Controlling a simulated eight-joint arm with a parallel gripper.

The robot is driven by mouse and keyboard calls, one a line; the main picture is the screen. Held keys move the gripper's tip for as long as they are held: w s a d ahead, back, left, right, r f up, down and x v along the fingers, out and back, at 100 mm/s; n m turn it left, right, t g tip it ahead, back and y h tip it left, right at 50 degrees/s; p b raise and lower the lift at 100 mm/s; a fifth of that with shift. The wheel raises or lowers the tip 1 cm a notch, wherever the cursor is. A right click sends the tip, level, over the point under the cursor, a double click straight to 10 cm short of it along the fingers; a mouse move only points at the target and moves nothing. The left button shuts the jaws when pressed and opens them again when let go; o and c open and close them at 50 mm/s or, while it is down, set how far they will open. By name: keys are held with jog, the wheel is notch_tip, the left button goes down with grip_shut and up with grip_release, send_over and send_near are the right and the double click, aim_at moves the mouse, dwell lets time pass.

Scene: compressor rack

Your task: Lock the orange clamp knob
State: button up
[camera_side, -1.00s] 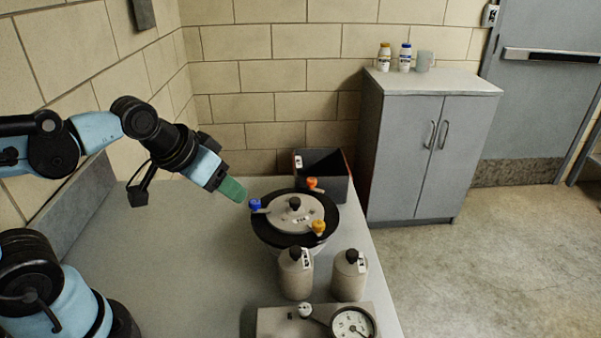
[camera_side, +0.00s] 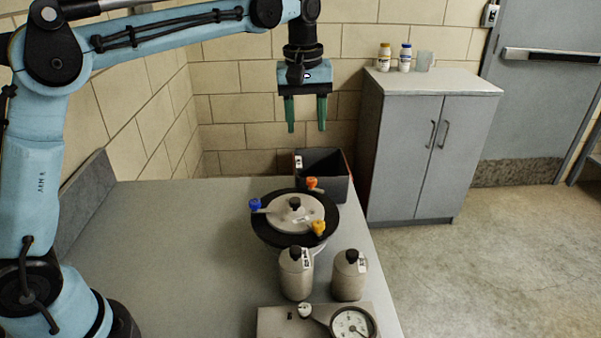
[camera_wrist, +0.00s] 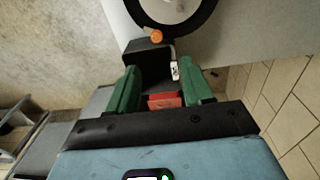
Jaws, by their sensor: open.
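The orange clamp knob (camera_side: 312,183) is at the back edge of a round vessel with a black rim (camera_side: 265,232) and a pale lid (camera_side: 283,212). It also shows near the top of the wrist view (camera_wrist: 156,36). The same lid carries a blue knob (camera_side: 254,204) on the left and a yellow knob (camera_side: 318,228) at the front right. My gripper (camera_side: 306,130) points down with green fingers spread apart and empty. In the side view it appears above the black bin, higher than the orange knob and not touching it.
An open black bin (camera_side: 335,185) stands behind the vessel; something red (camera_wrist: 165,101) shows at it in the wrist view. Two grey bottles (camera_side: 296,276) (camera_side: 349,278) and a gauge box (camera_side: 275,322) stand in front. The table's left part (camera_side: 170,240) is clear.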

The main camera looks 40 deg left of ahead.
aim_at(311, 179)
jog(key=shift+n+g, duration=0.4)
jog(key=shift+n, duration=0.1)
jog(key=f, duration=0.4)
jog(key=w+f, duration=0.1)
jog(key=f, duration=0.8)
jog(key=shift+w+d, duration=0.2)
jog(key=shift+w, duration=0.15)
grip_shut()
